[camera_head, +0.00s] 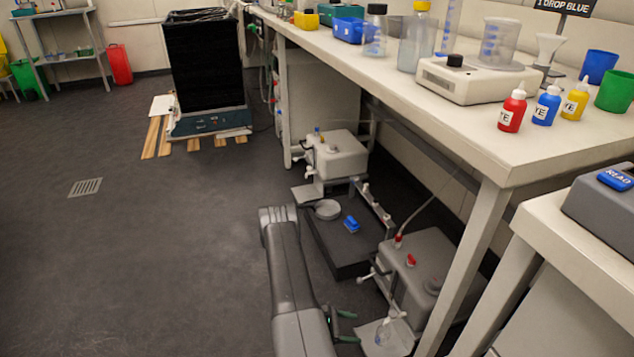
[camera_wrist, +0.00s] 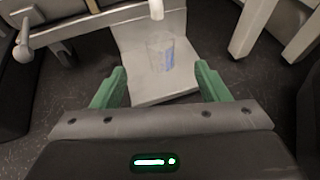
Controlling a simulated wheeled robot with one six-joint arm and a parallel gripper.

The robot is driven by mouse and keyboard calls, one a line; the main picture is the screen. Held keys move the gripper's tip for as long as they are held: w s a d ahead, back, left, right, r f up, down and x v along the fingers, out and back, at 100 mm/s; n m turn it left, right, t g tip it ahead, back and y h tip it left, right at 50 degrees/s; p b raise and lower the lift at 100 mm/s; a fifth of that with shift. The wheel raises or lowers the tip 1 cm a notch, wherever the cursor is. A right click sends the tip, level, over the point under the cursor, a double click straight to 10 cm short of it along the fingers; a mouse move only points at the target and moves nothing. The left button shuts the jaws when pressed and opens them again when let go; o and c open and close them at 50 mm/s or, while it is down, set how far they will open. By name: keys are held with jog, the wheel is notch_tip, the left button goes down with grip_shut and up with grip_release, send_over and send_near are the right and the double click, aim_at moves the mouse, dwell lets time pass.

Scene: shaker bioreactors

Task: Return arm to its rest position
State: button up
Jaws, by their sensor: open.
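My gripper (camera_wrist: 160,85) shows in the wrist view with its two green fingers spread wide apart and nothing between them. In the head view my gripper (camera_head: 345,328) is low beside the near grey machine under the bench, partly hidden by my arm. A clear beaker with blue marks (camera_wrist: 161,54) stands on a light grey plate (camera_wrist: 150,92) ahead of the fingers, apart from them. In the head view the beaker (camera_head: 383,334) stands on the same plate, under the machine's spout.
The near grey machine (camera_head: 425,270) and a far one (camera_head: 338,155) sit under the white bench (camera_head: 420,105). A black platform (camera_head: 335,240) with a blue item (camera_head: 351,224) lies between them. Bench legs (camera_head: 468,260) stand close on the right. The floor at left is clear.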

aim_at(390, 332)
jog(key=b+x, duration=0.3)
jog(key=x, duration=0.9)
jog(key=shift+d+f+b, duration=0.15)
jog(key=shift+f+b, duration=0.1)
jog(key=shift+b, duration=0.15)
jog(key=shift+d+r, duration=0.25)
jog(key=s+a+r, duration=0.1)
jog(key=s+a, duration=0.1)
jog(key=a, duration=0.5)
jog(key=s+a+r+p, duration=0.1)
jog(key=s+a, duration=0.2)
jog(key=a, duration=0.4)
jog(key=shift+a+r, duration=0.25)
jog(key=shift+r, duration=0.05)
